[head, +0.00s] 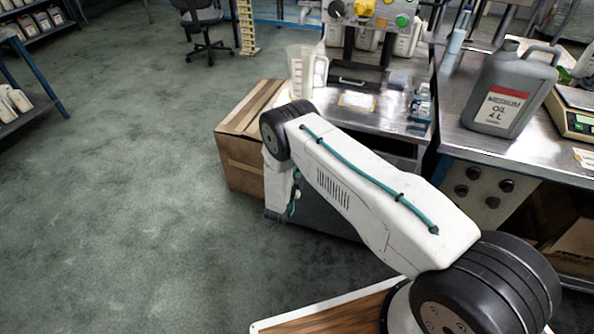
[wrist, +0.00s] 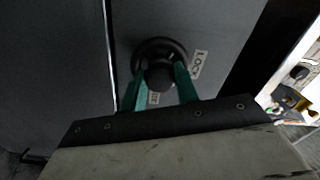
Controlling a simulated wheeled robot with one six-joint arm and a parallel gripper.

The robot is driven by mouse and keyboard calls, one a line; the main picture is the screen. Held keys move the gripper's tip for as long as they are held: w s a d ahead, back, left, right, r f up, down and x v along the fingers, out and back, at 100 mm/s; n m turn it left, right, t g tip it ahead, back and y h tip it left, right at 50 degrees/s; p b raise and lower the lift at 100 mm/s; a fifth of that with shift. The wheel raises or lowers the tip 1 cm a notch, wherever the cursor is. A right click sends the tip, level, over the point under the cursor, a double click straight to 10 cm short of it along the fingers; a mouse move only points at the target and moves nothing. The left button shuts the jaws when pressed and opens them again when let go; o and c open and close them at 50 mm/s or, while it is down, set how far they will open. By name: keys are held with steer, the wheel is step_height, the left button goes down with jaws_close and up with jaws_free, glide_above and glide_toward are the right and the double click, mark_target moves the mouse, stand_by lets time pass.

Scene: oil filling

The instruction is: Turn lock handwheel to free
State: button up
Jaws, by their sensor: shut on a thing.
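The lock handwheel (wrist: 160,52) is a dark round wheel with a hub, on a grey panel in the upper middle of the wrist view. A white label reading LOCK (wrist: 199,64) is beside it on the right. A smaller label below the wheel shows between my fingers, too small to read. My gripper (wrist: 158,80) has green fingers, one on each side of the wheel's dark hub, and is shut on it. In the head view my arm hides the handwheel, and my gripper is not clearly visible there.
A cardboard box (head: 235,170) stands on the floor left of the metal bench. A grey oil canister (head: 508,90) and a scale (head: 572,112) stand on the bench at right. A clear jug (head: 301,72) is at the bench's left end. The floor at left is open.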

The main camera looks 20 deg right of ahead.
steer(key=shift+m, duration=1.1)
steer(key=o, duration=1)
steer(key=shift+c, duration=0.2)
steer(key=v, duration=0.8)
steer(key=shift+w, duration=0.1)
